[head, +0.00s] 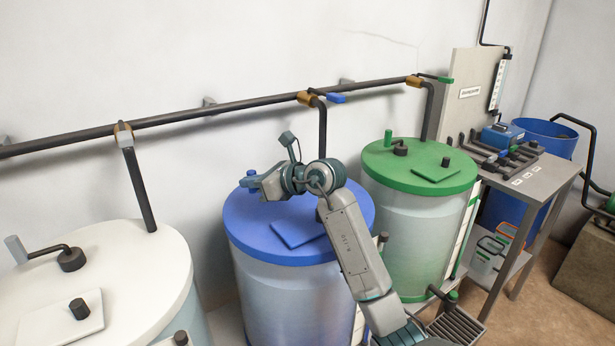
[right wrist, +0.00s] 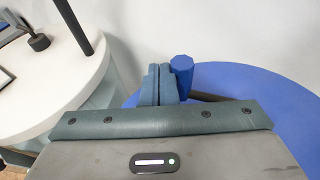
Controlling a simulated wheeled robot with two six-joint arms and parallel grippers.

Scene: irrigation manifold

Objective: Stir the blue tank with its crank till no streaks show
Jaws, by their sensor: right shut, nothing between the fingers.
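The blue tank (head: 285,285) stands in the middle of the head view, with a blue lid (head: 250,232) and a flat square hatch (head: 297,233). Its wall looks pale and bluish; I cannot tell whether streaks show. The crank's blue knob (head: 251,173) is at the lid's left edge, and it also shows upright in the right wrist view (right wrist: 182,76), with part of the dark crank arm (right wrist: 207,97). My right gripper (head: 248,184) is shut and empty, its fingers right beside the knob, not around it. Whether they touch is unclear. My forearm hides the crank's hub.
A white-lidded tank (head: 150,250) stands at left and a green-lidded tank (head: 420,170) at right, both with cranks. A dark pipe (head: 240,103) with valves runs along the wall behind. A grey bench (head: 535,185) stands at far right.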

